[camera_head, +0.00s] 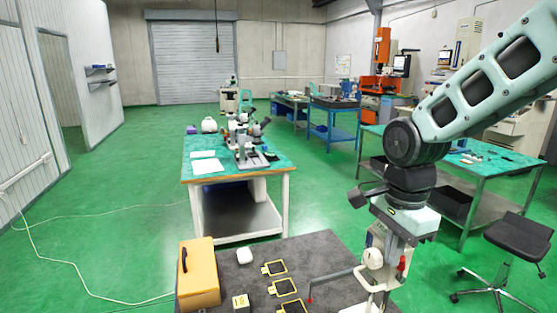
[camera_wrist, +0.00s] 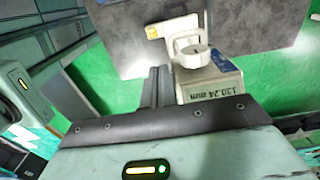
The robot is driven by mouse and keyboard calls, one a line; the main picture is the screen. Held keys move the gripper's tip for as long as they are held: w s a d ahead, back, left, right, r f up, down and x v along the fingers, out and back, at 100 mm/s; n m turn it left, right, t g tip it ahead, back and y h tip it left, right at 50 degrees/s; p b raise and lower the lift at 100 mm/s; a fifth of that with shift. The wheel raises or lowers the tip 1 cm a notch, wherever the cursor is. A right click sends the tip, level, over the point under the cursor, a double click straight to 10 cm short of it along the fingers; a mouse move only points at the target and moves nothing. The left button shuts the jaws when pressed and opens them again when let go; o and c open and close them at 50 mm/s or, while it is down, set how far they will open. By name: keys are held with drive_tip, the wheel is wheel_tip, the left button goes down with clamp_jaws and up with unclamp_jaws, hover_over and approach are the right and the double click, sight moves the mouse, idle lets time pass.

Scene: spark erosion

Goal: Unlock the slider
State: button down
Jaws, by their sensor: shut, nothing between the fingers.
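The slider (camera_wrist: 209,80) belongs to a height gauge and carries a display reading about 120.24 mm in the wrist view. A round white knob (camera_wrist: 193,56) sticks out from it. In the head view the knob (camera_head: 374,258) shows on the gauge above the dark table, with a thin scriber arm (camera_head: 330,277) reaching left. My gripper (camera_wrist: 156,85) is shut and empty, its dark fingers just left of the slider and knob in the wrist view. Whether they touch the slider cannot be told. In the head view my wrist hides the gauge's upper part and the fingertips are unclear.
The dark table mat (camera_head: 250,275) bears an orange case (camera_head: 199,272), several yellow-framed pieces (camera_head: 283,287), a small yellow box (camera_head: 240,302) and a white rounded item (camera_head: 245,255). A microscope bench (camera_head: 238,165) stands behind. A black stool (camera_head: 515,238) stands at right.

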sight(400, 268)
drive_tip(key=shift+f+b, duration=0.65)
drive_tip(key=shift+f, duration=0.35)
drive_tip(key=shift+w+d, duration=0.15)
drive_tip(key=shift+d, duration=0.25)
drive_tip(key=shift+d, duration=0.3)
